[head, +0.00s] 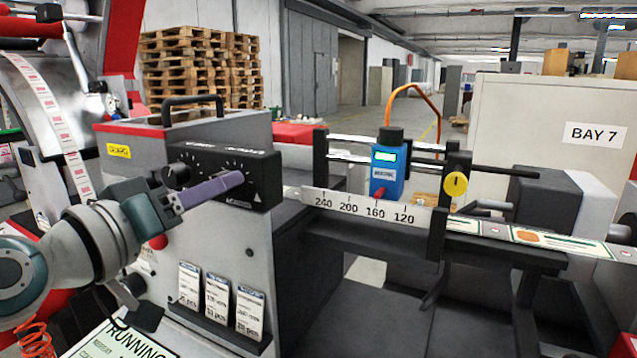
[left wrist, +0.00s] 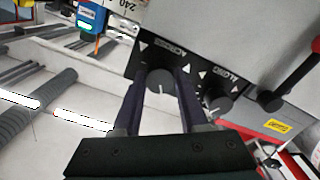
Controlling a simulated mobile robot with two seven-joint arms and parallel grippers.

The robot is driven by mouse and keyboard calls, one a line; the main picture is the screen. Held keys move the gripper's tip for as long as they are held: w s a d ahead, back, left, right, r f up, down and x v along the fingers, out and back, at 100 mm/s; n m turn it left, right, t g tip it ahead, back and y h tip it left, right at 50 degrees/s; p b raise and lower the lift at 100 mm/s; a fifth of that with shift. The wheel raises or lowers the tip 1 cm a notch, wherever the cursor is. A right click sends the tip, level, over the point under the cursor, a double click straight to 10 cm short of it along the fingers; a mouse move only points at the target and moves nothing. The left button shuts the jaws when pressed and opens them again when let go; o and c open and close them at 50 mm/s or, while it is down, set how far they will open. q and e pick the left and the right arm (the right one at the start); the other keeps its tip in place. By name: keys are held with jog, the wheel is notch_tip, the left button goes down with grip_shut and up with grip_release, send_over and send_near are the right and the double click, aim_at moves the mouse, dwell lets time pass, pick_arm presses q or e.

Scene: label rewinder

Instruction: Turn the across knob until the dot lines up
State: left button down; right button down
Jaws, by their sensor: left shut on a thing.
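The across knob (left wrist: 160,82) is a round black knob with a white line on its face, on a black panel (left wrist: 135,65) lettered ACROSS. My left gripper (left wrist: 160,70) has its two purple fingers on either side of this knob, shut on it. In the head view my left gripper (head: 236,179) reaches the front of the black panel (head: 262,172) and hides the knob. The along knob (left wrist: 218,102) sits beside it, untouched. A blue sensor (head: 386,172) has a red pointer near 160 on the scale (head: 340,204). I cannot make out the dot clearly. My right gripper is not in view.
A label web (head: 530,237) runs right from the scale. A yellow knob (head: 456,185) stands on a black bracket. Pallets (head: 200,65) are stacked behind.

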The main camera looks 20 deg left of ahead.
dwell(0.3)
pick_arm(q)
jog(key=shift+c, duration=2.2)
grip_release()
jog(key=s+b, duration=0.2)
jog(key=s, duration=0.8)
jog(key=shift+a, duration=0.4)
